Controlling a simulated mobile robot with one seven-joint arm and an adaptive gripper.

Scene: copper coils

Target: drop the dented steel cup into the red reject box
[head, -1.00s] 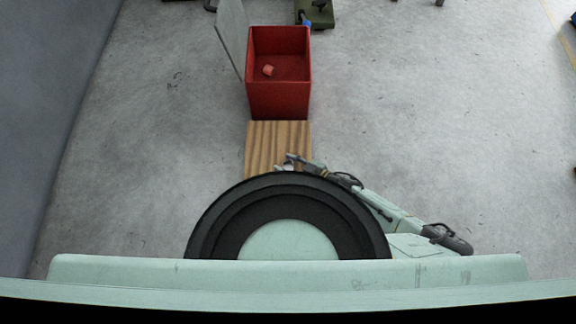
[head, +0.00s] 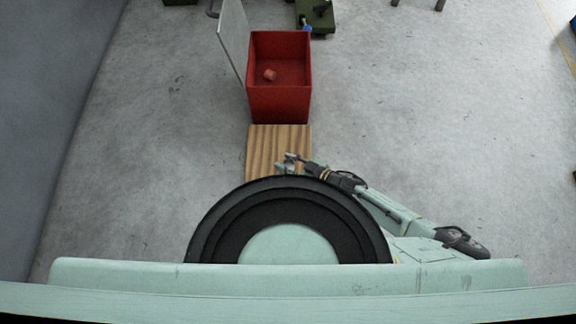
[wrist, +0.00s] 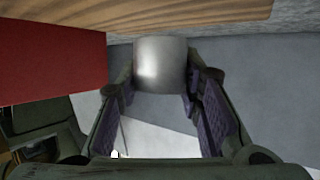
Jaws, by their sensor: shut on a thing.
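The steel cup (wrist: 160,62) is a smooth grey metal cylinder, held between the fingertips of my gripper (wrist: 162,82) in the wrist view. I cannot make out its dent. In the head view my gripper (head: 287,163) is small, over the wooden board near the black round rim of my base. The red reject box (head: 279,104) stands open-topped beyond the board, apart from the gripper. A small reddish piece (head: 270,75) lies inside it. A red surface also shows at the left of the wrist view.
The wooden board (head: 279,140) lies between my base and the box. A grey upright panel (head: 234,38) leans at the box's left side. A green stand (head: 316,18) is behind the box. Bare concrete floor is clear on both sides; a wall runs along the left.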

